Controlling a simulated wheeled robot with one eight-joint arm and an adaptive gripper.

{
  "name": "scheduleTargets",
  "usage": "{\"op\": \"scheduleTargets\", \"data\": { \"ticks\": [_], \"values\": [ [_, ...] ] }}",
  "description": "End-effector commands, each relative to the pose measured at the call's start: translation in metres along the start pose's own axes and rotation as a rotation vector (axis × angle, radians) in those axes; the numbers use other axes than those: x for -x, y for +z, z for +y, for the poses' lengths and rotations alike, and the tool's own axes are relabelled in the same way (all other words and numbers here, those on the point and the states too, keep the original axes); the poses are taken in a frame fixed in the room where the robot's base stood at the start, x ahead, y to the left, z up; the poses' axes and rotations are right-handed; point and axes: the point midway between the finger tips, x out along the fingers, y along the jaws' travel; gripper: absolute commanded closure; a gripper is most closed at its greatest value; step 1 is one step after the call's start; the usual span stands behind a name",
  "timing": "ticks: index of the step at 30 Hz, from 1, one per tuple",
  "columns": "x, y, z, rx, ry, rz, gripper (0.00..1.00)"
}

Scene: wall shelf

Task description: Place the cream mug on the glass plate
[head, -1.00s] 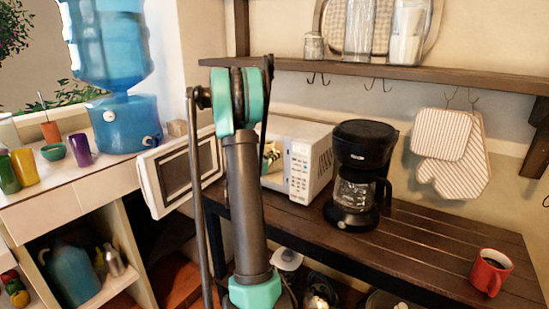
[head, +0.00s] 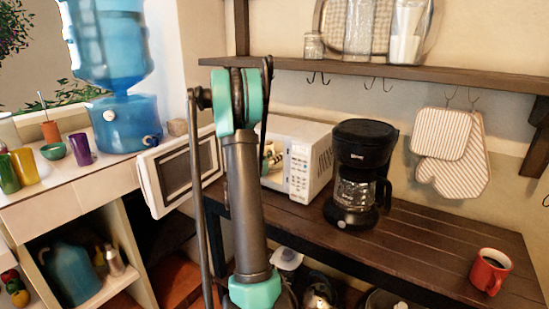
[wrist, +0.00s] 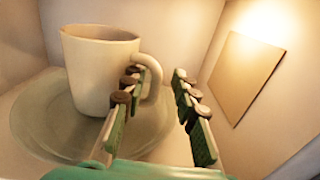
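The cream mug (wrist: 88,75) stands upright in the wrist view, over the round glass plate (wrist: 32,125) inside the white microwave. Its base appears to rest on the plate, though fingers and angle hide part of the contact. My gripper (wrist: 160,95) is open, its two green-padded fingers apart. The left finger overlaps the mug's handle (wrist: 153,82); the right finger is clear of it. I cannot tell whether the left finger touches the handle.
The microwave (head: 312,160) stands on the dark wooden counter (head: 425,240), its door (head: 178,170) swung open to the left. A black coffee maker (head: 362,170) is just right of it. A red mug (head: 490,270) sits at the counter's right end. The microwave walls surround my gripper closely.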

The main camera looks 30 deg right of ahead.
Motion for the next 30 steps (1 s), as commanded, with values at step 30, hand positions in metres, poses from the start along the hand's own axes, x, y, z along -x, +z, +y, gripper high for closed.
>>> {"op": "scheduleTargets", "data": {
  "ticks": [30],
  "values": [
    [0.124, 0.0, -0.003, -0.04, 0.0, 0.023, 0.71]
  ]
}}
